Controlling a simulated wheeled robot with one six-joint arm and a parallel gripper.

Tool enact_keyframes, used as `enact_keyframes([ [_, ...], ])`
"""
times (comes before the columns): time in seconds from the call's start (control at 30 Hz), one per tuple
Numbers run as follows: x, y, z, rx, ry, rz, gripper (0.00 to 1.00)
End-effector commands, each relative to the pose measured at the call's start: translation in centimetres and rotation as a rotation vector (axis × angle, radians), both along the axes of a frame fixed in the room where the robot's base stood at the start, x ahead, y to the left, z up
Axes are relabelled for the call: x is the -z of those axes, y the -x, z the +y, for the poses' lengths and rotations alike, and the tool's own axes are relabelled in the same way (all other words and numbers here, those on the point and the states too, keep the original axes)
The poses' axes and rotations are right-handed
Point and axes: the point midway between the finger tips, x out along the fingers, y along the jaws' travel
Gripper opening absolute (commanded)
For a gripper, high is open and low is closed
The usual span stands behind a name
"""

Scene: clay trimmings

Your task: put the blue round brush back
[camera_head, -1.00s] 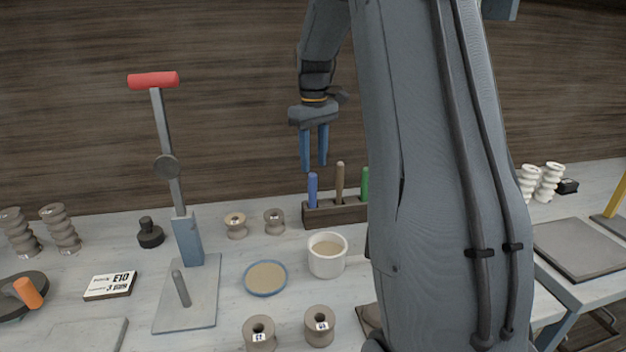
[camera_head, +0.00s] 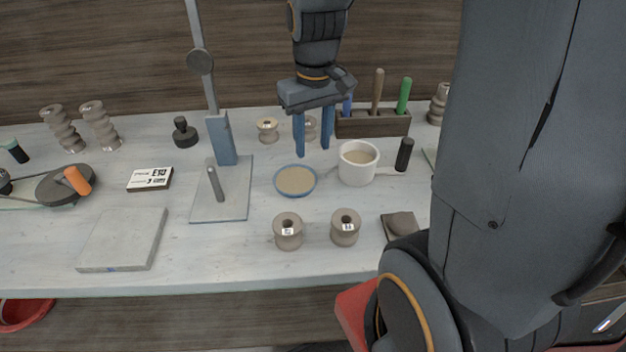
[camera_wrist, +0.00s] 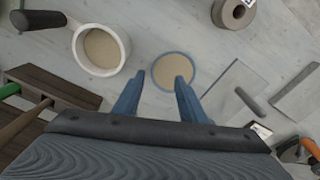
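The blue brush (camera_head: 347,106) stands upright in the dark wooden holder (camera_head: 375,126) at the back, in its left end; only part of its handle shows beside my gripper. A brown handle (camera_head: 377,90) and a green handle (camera_head: 404,95) stand to its right. In the wrist view the holder (camera_wrist: 62,90) is at the left with the green and brown handles; the blue one is not visible there. My gripper (camera_head: 313,151) is open and empty, its blue fingers pointing down just left of the holder. In the wrist view its fingers (camera_wrist: 160,82) are apart, near the blue-rimmed dish.
The blue-rimmed dish (camera_head: 295,181) and a white cup with a dark handle (camera_head: 358,165) stand in front of my gripper. Grey spools (camera_head: 288,232) lie nearer the front edge. A blue upright press (camera_head: 220,138) stands to the left.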

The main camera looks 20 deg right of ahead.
Motion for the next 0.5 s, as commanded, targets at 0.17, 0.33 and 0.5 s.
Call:
enact_keyframes([
  [0.17, 2.8, 6.3, 3.1, 0.032, -0.007, -0.013, 0.38],
  [0.33, 3.6, 8.3, 3.8, 0.047, -0.009, -0.020, 0.38],
  [0.5, 3.7, 8.4, 3.8, 0.049, -0.009, -0.019, 0.38],
])
